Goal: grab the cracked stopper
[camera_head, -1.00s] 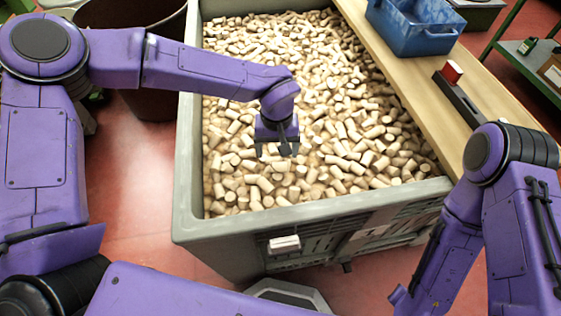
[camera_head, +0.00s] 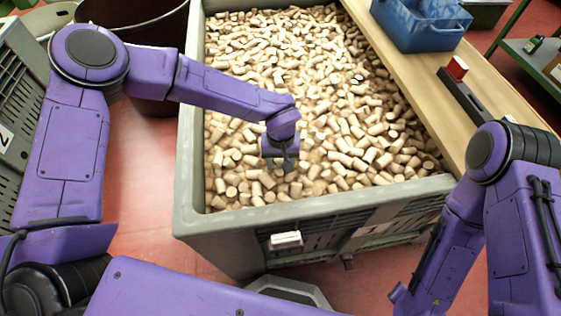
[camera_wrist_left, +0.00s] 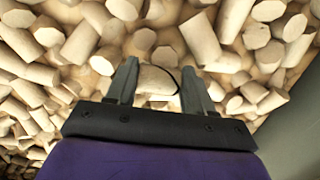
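A large grey crate (camera_head: 186,150) is full of loose pale cork stoppers (camera_head: 330,90). My left gripper (camera_head: 281,165) points down over the near part of the heap, close to the corks. In the left wrist view my left gripper (camera_wrist_left: 159,88) is open, with one finger on each side of a pale stopper (camera_wrist_left: 156,80). A dark line shows at that stopper's right side, but I cannot tell whether it is a crack or shadow. The fingers do not appear closed on it. My right arm stands at the right, outside the crate, and its gripper is out of view.
A wooden board (camera_head: 440,80) runs along the crate's right side. It carries a blue bin (camera_head: 420,28) and a dark bar with a red-and-white block (camera_head: 457,67). A dark round tub (camera_head: 150,30) stands left of the crate. The crate's wall is close in the left wrist view (camera_wrist_left: 292,135).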

